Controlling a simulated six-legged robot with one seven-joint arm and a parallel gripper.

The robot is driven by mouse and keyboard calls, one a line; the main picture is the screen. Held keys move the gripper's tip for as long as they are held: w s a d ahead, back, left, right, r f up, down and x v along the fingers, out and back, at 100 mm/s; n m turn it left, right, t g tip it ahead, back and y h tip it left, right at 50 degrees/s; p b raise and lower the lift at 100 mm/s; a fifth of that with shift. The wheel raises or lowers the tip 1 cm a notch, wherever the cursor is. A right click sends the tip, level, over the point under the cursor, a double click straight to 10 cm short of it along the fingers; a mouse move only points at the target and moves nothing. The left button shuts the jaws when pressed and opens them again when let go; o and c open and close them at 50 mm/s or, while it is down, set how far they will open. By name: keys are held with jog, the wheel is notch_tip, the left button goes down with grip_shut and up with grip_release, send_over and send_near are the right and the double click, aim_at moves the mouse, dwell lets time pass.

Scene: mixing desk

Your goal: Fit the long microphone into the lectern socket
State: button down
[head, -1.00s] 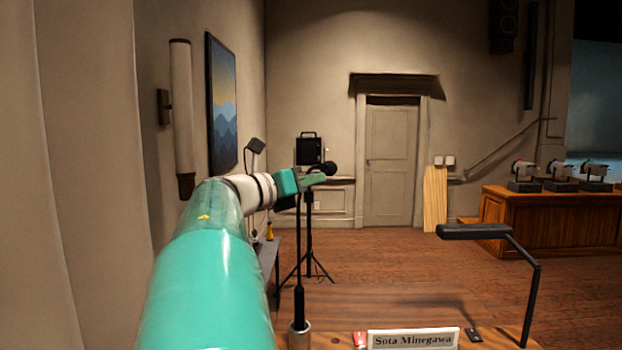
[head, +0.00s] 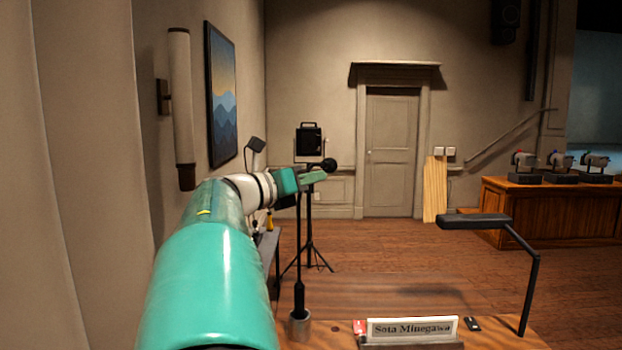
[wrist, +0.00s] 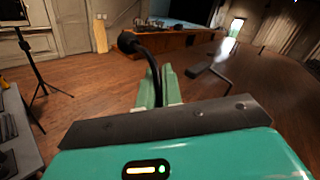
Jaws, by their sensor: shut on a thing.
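The long black microphone (head: 299,245) hangs nearly upright, with its round head (head: 330,165) bent to the right at the top. My gripper (head: 314,177) is shut on its upper part; the wrist view shows its green fingers (wrist: 153,92) around the dark neck (wrist: 152,62). The metal socket (head: 299,326) stands at the left of the wooden lectern top (head: 335,328). The thicker lower end of the microphone lines up with the socket mouth and appears to meet it. I cannot tell whether the tip is inside.
A nameplate (head: 412,329) stands on the lectern, with small red and black items beside it. A black lamp (head: 475,221) rises on the right. A tripod stand (head: 309,235) and a side table (head: 268,250) lie beyond, and a wall is close on the left.

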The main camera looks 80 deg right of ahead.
jog(key=shift+f, duration=0.7)
jog(key=c, duration=1.5)
grip_release()
jog(key=v, duration=1.3)
jog(key=shift+w+a+f, duration=0.1)
jog(key=shift+w+a, duration=0.15)
jog(key=shift+a, duration=0.05)
